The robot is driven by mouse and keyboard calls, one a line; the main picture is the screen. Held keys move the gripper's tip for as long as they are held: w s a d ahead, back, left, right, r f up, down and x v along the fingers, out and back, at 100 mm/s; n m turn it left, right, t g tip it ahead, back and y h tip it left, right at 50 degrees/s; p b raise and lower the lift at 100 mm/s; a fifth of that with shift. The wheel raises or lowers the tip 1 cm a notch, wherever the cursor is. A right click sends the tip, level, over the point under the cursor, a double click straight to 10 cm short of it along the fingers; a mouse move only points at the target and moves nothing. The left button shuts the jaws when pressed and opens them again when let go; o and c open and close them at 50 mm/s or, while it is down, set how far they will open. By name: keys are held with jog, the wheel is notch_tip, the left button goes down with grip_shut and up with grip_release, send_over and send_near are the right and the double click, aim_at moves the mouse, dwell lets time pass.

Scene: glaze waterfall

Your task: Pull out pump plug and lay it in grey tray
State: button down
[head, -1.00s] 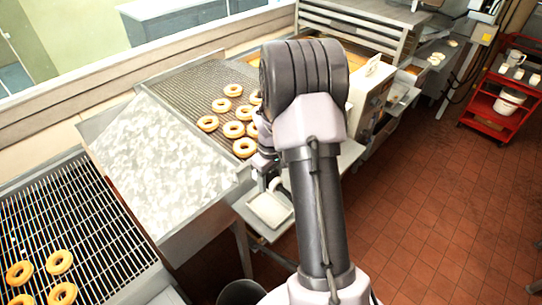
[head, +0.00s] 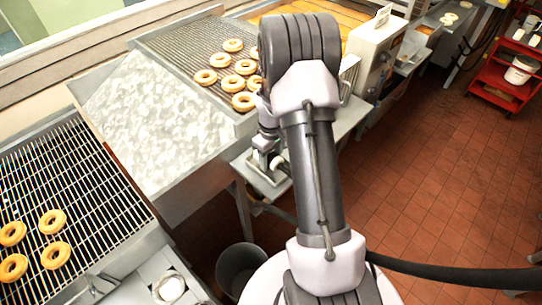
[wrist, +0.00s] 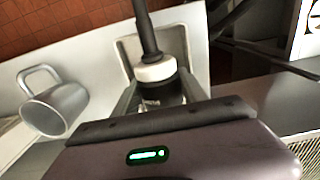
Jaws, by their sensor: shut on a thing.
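The pump plug (wrist: 156,70) has a white collar and a black cable rising from its top. In the wrist view it sits between the fingers of my gripper (wrist: 160,95), which is shut on it. The grey tray (wrist: 128,48) shows behind and around the plug, with its raised rim visible. Whether the plug touches the tray floor I cannot tell. In the head view my gripper (head: 268,155) is over the small grey shelf, and my arm hides much of the tray and plug.
Doughnuts (head: 240,67) rest on the wire conveyor beyond the glaze sheet (head: 150,115). A dark bin (head: 240,265) stands on the floor below. A red cart (head: 508,65) is far right.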

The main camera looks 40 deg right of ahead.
jog(key=shift+f, duration=0.2)
jog(key=c, duration=0.6)
grip_release()
jog(key=shift+o, duration=0.2)
jog(key=shift+r, duration=0.1)
notch_tip(320, 180, up, 17)
jog(key=p, duration=0.3)
jog(key=shift+r, duration=0.1)
jog(key=s+a+r+m+t+b, duration=0.15)
jog(key=s+a+b, duration=0.25)
jog(key=a+b, duration=0.4)
jog(key=s+a+m+t+b, duration=0.2)
jog(key=s+a+b, duration=0.35)
jog(key=a, duration=0.45)
jog(key=s+a+f+m+t+y+b, duration=0.2)
jog(key=s+a+f+b, duration=0.3)
jog(key=s, duration=0.4)
jog(key=a+b, duration=0.1)
jog(key=a, duration=0.1)
jog(key=shift+s+a, duration=0.25)
jog(key=shift+a, duration=0.15)
